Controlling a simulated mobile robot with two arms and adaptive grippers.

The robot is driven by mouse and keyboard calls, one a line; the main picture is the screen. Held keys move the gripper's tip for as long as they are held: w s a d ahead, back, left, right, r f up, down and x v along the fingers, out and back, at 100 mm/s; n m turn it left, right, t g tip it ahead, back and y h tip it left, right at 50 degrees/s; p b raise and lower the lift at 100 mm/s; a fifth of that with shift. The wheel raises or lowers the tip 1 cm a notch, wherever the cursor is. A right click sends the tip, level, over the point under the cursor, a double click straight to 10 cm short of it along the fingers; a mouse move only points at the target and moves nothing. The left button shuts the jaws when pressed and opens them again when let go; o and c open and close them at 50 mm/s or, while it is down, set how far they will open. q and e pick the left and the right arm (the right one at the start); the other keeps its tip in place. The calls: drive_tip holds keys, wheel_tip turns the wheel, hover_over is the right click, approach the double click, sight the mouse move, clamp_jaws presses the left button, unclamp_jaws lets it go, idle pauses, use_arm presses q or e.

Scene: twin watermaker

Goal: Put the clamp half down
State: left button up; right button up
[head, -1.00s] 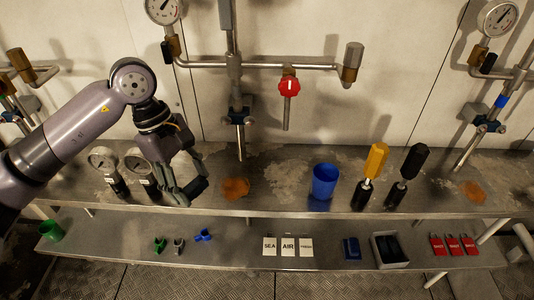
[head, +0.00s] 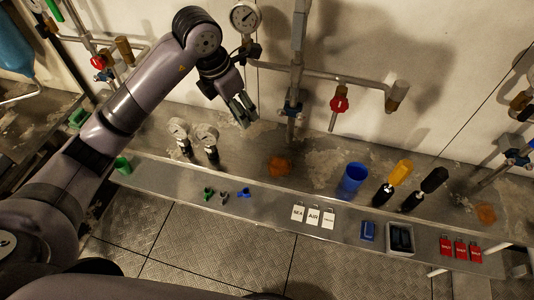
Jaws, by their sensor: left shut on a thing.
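My left gripper (head: 243,114) is above the back of the upper steel shelf, in front of the wall and left of the middle upright pipe (head: 297,60). It is shut on a small dark piece, taken as the clamp half, mostly hidden by the fingers and hard to make out. My right gripper is not in view.
Two gauges (head: 207,137) stand on the upper shelf (head: 320,160), with a blue cup (head: 352,179) and yellow-handled (head: 399,171) and black-handled tools (head: 433,181) to the right. The lower shelf (head: 275,202) holds small fittings (head: 223,196), white tags (head: 314,216), a tray (head: 401,239) and red tags (head: 461,250).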

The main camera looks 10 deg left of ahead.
sight(247, 161)
use_arm(q)
wheel_tip(247, 161, down, 20)
drive_tip(key=p, duration=0.3)
drive_tip(key=shift+r, duration=0.2)
drive_tip(key=shift+f, duration=0.1)
drive_tip(key=o, duration=0.9)
drive_tip(key=shift+o, duration=0.2)
